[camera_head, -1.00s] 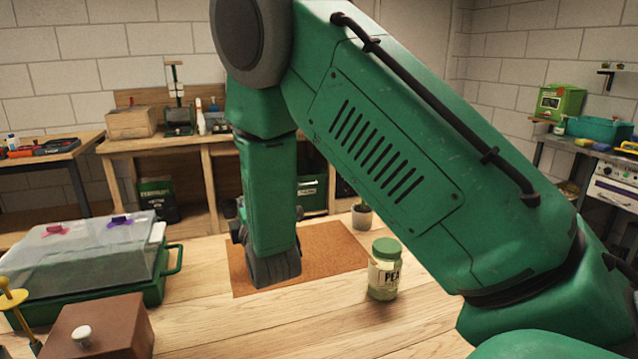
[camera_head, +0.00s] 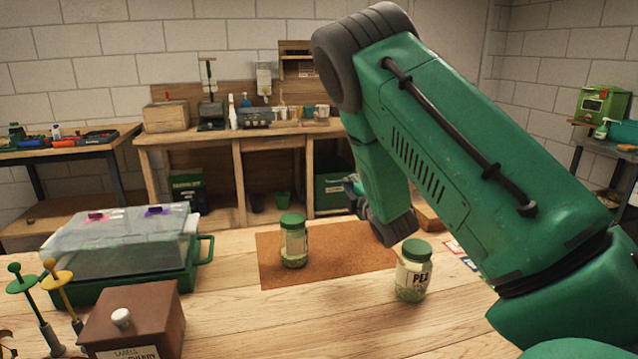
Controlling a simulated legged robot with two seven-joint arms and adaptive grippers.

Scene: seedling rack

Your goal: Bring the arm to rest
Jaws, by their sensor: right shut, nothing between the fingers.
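My right arm comes in from the right, with its elbow raised and its forearm hanging down over the far right part of the table. The right gripper (camera_head: 355,190) shows only in part beyond the forearm's left edge; it is shut and empty, above the far side of the brown mat (camera_head: 338,262). It holds none of the jars. My left gripper is not in view.
A green-lidded jar (camera_head: 293,242) stands on the mat. Another jar (camera_head: 413,272), labelled PEA, stands right of it. A clear-lidded green propagator (camera_head: 122,252), a brown box (camera_head: 128,315) and dibbers are at left. The front middle table is clear.

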